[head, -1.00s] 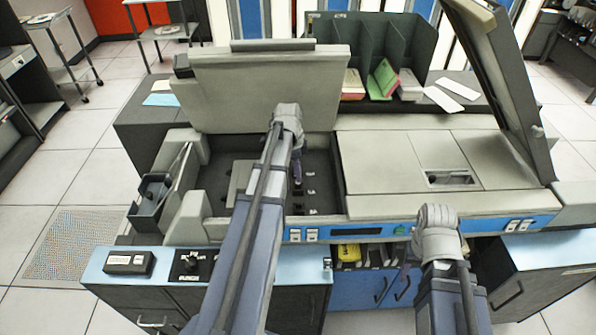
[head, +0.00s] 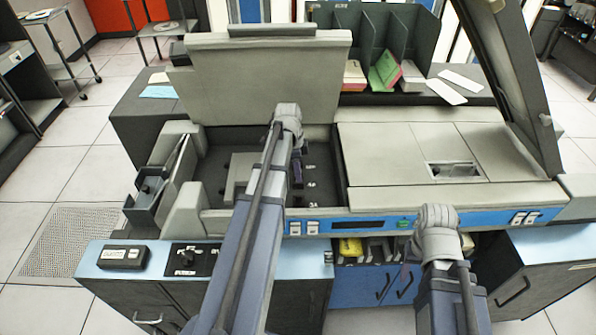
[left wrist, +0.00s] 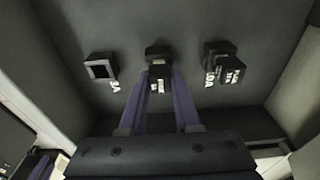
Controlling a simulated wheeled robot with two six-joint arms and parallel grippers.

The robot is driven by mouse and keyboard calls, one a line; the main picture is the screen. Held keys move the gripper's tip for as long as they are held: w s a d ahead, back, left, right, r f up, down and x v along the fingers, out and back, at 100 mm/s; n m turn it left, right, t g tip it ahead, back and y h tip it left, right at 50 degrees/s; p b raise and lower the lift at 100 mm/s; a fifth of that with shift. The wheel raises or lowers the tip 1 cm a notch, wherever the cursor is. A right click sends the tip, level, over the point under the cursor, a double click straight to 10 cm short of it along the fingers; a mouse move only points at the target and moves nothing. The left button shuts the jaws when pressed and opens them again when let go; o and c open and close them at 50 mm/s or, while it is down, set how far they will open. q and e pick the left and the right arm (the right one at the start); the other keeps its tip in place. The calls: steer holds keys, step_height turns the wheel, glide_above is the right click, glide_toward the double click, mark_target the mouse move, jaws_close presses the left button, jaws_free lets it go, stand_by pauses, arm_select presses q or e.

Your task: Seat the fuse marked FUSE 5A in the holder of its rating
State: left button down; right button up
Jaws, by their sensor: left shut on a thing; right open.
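My left gripper (head: 297,174) reaches into the open bay of the grey machine. In the left wrist view its two purple fingers (left wrist: 160,76) are shut on a small black fuse (left wrist: 158,69) at the middle holder. The fuse's white lettering is partly hidden and unreadable. I cannot tell how deep it sits. The 3A holder (left wrist: 100,67) at left is an empty square socket. The 10A holder (left wrist: 212,50) at right has a black lettered block (left wrist: 231,69) beside or in it; I cannot tell which. My right gripper (head: 409,268) is open, low in front of the machine.
The raised lid (head: 262,75) stands behind the bay, and the bay walls surround the left gripper. A tall panel (head: 500,75) stands open at right. Card racks (head: 372,40) are at the back. A control box (head: 124,257) is on the front-left counter.

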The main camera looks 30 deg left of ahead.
arm_select(q)
steer(key=shift+f, duration=0.2)
steer(key=c, duration=0.5)
jaws_free()
steer(key=shift+c, duration=0.2)
steer(key=shift+r, duration=0.1)
steer(key=r+p, duration=0.7)
steer(key=shift+s+a+r+p, duration=0.25)
steer(key=shift+a+r+p, duration=0.05)
steer(key=shift+a+p, duration=0.1)
